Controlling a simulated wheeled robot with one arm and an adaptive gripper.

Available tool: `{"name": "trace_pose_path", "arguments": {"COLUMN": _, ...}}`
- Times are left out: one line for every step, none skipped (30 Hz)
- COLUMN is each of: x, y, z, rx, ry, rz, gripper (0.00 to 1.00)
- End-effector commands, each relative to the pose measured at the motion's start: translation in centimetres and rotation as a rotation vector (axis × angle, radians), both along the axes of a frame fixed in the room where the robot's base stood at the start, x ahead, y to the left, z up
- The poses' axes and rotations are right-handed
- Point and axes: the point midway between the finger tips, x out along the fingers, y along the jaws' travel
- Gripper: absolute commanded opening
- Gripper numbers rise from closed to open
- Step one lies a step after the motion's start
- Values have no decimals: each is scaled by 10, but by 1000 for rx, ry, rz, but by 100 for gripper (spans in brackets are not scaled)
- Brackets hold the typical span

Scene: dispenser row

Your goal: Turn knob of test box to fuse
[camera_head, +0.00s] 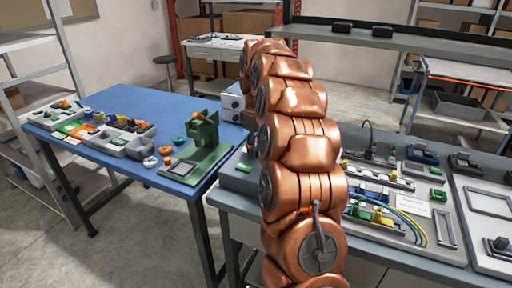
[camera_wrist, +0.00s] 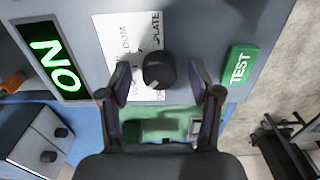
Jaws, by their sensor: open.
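In the wrist view, the grey test box (camera_wrist: 200,30) fills the upper part. It has a round black knob (camera_wrist: 158,70), a green TEST button (camera_wrist: 239,66) to the right, and a dark display (camera_wrist: 55,60) with bright green letters N and O to the left. A white printed label (camera_wrist: 125,45) lies partly behind the knob, and its words are only partly readable. My gripper (camera_wrist: 160,86) is open, with one finger on each side of the knob and a visible gap on both sides. In the head view, my copper arm hides the gripper and the knob.
A blue table (camera_head: 130,175) holds bins of parts and a green fixture (camera_head: 203,135). A white box with black knobs (camera_wrist: 40,140) stands near the test box. Right of my arm, a grey bench carries cables and trays (camera_head: 400,225).

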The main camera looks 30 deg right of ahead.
Motion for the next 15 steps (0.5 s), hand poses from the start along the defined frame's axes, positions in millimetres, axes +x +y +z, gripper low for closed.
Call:
{"name": "trace_pose_path", "arguments": {"x": 0, "y": 0, "z": 0, "rx": 0, "ry": 0, "rz": 0, "gripper": 63}}
{"name": "trace_pose_path", "arguments": {"x": 0, "y": 0, "z": 1, "rx": 0, "ry": 0, "rz": 0, "gripper": 63}}
{"name": "trace_pose_path", "arguments": {"x": 0, "y": 0, "z": 1, "rx": -1, "ry": -1, "rz": 0, "gripper": 63}}
{"name": "trace_pose_path", "arguments": {"x": 0, "y": 0, "z": 3, "rx": 0, "ry": -1, "rz": 0, "gripper": 63}}
{"name": "trace_pose_path", "arguments": {"x": 1, "y": 0, "z": 4, "rx": 0, "ry": -1, "rz": 0, "gripper": 63}}
{"name": "trace_pose_path", "arguments": {"x": 1, "y": 0, "z": 7, "rx": -1, "ry": -2, "rz": 0, "gripper": 63}}
{"name": "trace_pose_path", "arguments": {"x": 1, "y": 0, "z": 9, "rx": -2, "ry": -3, "rz": 0, "gripper": 63}}
{"name": "trace_pose_path", "arguments": {"x": 1, "y": 0, "z": 13, "rx": -2, "ry": -3, "rz": 0, "gripper": 63}}
{"name": "trace_pose_path", "arguments": {"x": 1, "y": 0, "z": 18, "rx": -2, "ry": -4, "rz": 0, "gripper": 63}}
{"name": "trace_pose_path", "arguments": {"x": 1, "y": 0, "z": 22, "rx": -2, "ry": -5, "rz": 0, "gripper": 63}}
{"name": "trace_pose_path", "arguments": {"x": 1, "y": 0, "z": 26, "rx": -2, "ry": -4, "rz": -1, "gripper": 63}}
{"name": "trace_pose_path", "arguments": {"x": 1, "y": -1, "z": 31, "rx": -2, "ry": -5, "rz": -1, "gripper": 63}}
{"name": "trace_pose_path", "arguments": {"x": 1, "y": -1, "z": 34, "rx": -2, "ry": -4, "rz": -1, "gripper": 63}}
{"name": "trace_pose_path", "arguments": {"x": 1, "y": -1, "z": 38, "rx": -2, "ry": -4, "rz": -1, "gripper": 63}}
{"name": "trace_pose_path", "arguments": {"x": 1, "y": -1, "z": 43, "rx": -2, "ry": -2, "rz": -1, "gripper": 63}}
